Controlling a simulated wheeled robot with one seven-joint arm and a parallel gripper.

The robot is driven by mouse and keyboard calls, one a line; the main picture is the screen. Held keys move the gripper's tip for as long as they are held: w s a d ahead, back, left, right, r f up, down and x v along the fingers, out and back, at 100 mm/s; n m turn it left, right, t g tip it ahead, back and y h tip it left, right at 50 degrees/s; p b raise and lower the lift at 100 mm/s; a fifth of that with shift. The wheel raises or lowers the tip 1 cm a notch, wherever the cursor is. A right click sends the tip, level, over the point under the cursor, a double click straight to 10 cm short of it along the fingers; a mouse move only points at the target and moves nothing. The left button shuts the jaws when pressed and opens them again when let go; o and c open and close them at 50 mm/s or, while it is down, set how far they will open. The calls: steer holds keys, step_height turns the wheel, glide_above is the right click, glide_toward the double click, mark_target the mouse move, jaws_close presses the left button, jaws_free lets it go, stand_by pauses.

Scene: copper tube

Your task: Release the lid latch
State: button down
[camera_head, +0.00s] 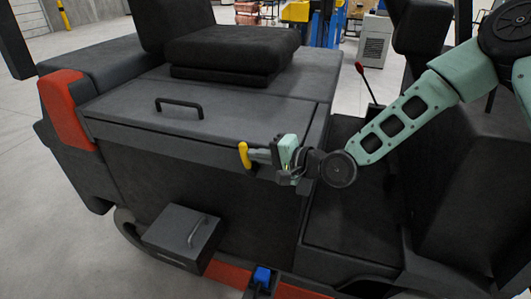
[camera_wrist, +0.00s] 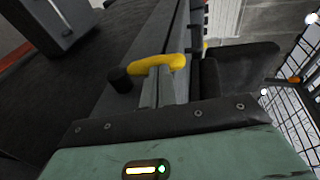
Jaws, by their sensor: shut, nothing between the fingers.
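The yellow lid latch (camera_head: 244,155) sits on the front side of the dark machine, just under the edge of the lid (camera_head: 225,118). The lid lies flat and closed, with a black handle (camera_head: 180,105) on top. In the wrist view the latch (camera_wrist: 158,67) is a bent yellow lever with a black round piece at its left end. My gripper (camera_head: 254,154) is shut and empty, its fingertips right at the latch. In the wrist view the fingers (camera_wrist: 160,82) end against or just below the yellow lever. I cannot tell whether they touch it.
A black seat (camera_head: 230,50) stands behind the lid. A small dark box with a handle (camera_head: 183,235) juts out low at the front, near a blue pedal (camera_head: 262,278). A red-tipped lever (camera_head: 361,70) rises behind my arm. Open floor lies at the left.

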mark_target(245, 150)
steer(key=a+h+p, duration=0.1)
steer(key=a+g+h+p, duration=0.1)
steer(key=r+h+p, duration=0.1)
steer(key=shift+w+a+r+n+g, duration=0.1)
steer(key=shift+w+a+n+g, duration=0.2)
steer(key=shift+w+a, duration=0.1)
steer(key=a+h+p, duration=0.1)
steer(key=g+h+p, duration=0.1)
steer(key=a+h, duration=0.1)
steer(key=shift+w+a+f+n+g+h+p, duration=0.3)
steer(key=shift+w+a+p, duration=0.05)
steer(key=shift+p, duration=0.05)
steer(key=shift+w+a+f+h+p, duration=0.15)
steer(key=shift+a+f+h+p, duration=0.1)
steer(key=shift+a+h+p, duration=0.25)
steer(key=shift+w+a+f+g+h+p, duration=0.1)
steer(key=shift+a+f+g+h+p, duration=0.15)
steer(key=shift+h, duration=0.25)
steer(key=shift+w+a+f+g+h+p, duration=0.15)
steer(key=shift+f+g+h, duration=0.15)
steer(key=shift+h, duration=0.2)
steer(key=shift+f, duration=0.15)
steer(key=shift+w+a+f+b, duration=0.2)
steer(key=shift+a+f+b, duration=0.15)
steer(key=shift+f+b, duration=0.15)
steer(key=shift+w+a+f+b, duration=0.15)
steer(key=shift+a+f+b, duration=0.2)
steer(key=shift+f+b, duration=0.15)
steer(key=shift+s+f, duration=0.1)
steer(key=shift+f, duration=0.1)
